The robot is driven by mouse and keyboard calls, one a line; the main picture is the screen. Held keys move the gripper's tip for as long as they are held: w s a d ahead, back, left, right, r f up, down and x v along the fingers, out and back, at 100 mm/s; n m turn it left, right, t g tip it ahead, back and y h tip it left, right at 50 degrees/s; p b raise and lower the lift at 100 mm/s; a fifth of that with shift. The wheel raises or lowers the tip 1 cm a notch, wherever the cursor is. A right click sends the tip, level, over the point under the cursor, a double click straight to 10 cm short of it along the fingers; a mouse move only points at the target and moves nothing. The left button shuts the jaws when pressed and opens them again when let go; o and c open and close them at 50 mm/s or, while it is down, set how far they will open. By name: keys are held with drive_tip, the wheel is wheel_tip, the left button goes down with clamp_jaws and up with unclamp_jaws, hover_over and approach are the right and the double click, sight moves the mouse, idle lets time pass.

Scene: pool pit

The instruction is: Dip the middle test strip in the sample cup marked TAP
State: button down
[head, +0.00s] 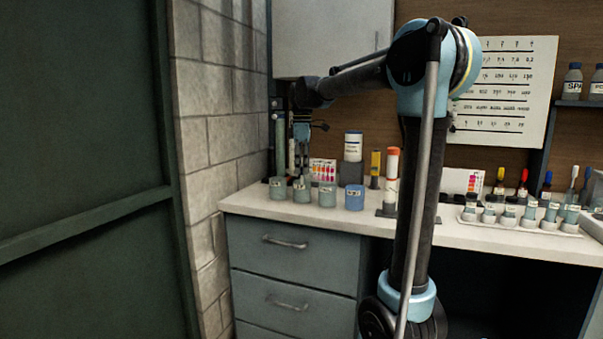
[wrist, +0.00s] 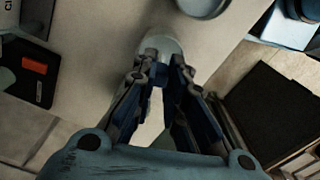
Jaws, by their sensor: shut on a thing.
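My gripper (head: 302,140) points down over the left end of the counter, above the row of small cups. In the wrist view my gripper (wrist: 163,65) has its fingers close together, shut on a thin test strip that I can barely make out. A pale round cup (wrist: 162,44) shows just beyond the fingertips. In the head view the cups stand in a row: a first cup (head: 278,189), a second cup (head: 302,190) below my gripper, a third cup (head: 327,195) and a bluer fourth cup (head: 354,198). Their labels are too small to read, so I cannot tell which is TAP.
A colour chart (head: 322,171) and a white bottle on a grey block (head: 352,174) stand behind the cups. A tray of several labelled cups (head: 520,225) is at the right. A block wall (head: 225,100) is close on the left.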

drive_tip(key=shift+r, duration=4.1)
